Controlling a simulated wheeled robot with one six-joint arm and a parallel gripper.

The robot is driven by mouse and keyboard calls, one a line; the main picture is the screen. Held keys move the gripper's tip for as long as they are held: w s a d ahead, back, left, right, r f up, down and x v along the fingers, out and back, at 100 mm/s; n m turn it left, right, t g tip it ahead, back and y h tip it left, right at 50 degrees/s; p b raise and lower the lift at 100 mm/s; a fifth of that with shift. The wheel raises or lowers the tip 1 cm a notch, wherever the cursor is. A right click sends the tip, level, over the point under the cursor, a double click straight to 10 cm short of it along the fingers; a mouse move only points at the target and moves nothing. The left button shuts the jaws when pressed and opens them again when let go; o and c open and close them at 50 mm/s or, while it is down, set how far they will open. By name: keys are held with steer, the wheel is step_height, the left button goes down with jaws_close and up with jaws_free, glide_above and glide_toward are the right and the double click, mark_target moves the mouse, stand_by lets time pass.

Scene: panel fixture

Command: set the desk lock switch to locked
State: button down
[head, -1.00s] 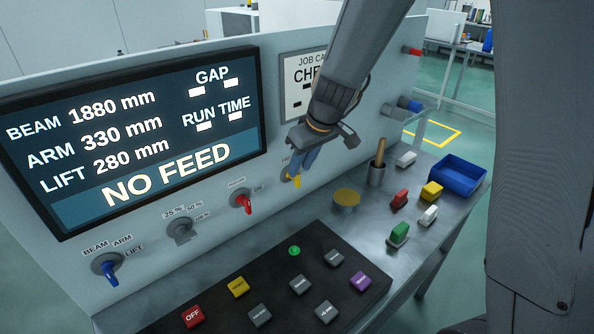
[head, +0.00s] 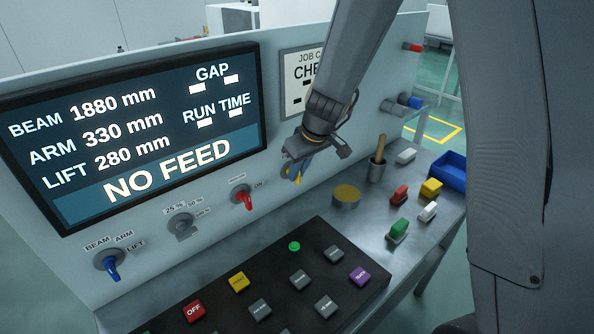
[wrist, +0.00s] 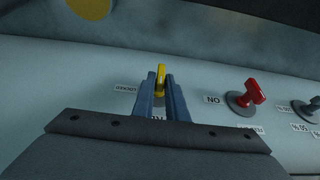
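The yellow switch handle (head: 298,179) is on the upright panel, right of the red switch, and mostly hidden by my gripper in the head view. In the wrist view the yellow handle (wrist: 160,78) stands between the two blue fingers of my gripper (wrist: 161,84), with hardly any gap on either side. The gripper (head: 297,170) looks shut on it. A label that seems to read LOCKED (wrist: 126,88), upside down, is left of the switch in the wrist view. Another label (wrist: 158,118) is partly hidden behind the fingers. The switch's exact setting cannot be told.
A red switch (head: 244,199), a grey dial (head: 181,227) and a blue switch (head: 110,264) line the panel to the left. A button pad (head: 300,255) lies below.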

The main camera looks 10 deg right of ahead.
steer(key=shift+w+f+b, duration=0.1)
steer(key=shift+f+b, duration=0.05)
steer(key=shift+b, duration=0.7)
steer(key=shift+d+g+y+b, duration=0.1)
steer(key=shift+g+y+b, duration=0.2)
steer(key=shift+b, duration=0.2)
steer(key=shift+w+d+f+m+g+y+b, duration=0.25)
steer(key=shift+m+g+y+b, duration=0.7)
steer(key=shift+y+b, duration=1.35)
steer(key=shift+d+f+m+g+y+b, duration=0.25)
steer(key=shift+f+m+g+y+b, duration=0.2)
steer(key=shift+g+y+b, duration=1.35)
steer(key=shift+w+d+f+m+g+y+b, duration=0.25)
steer(key=shift+m+g+y+b, duration=0.5)
steer(key=shift+y+b, duration=2.05)
steer(key=shift+s+f+y, duration=0.1)
steer(key=shift+s+y, duration=0.05)
steer(key=shift+y, duration=0.25)
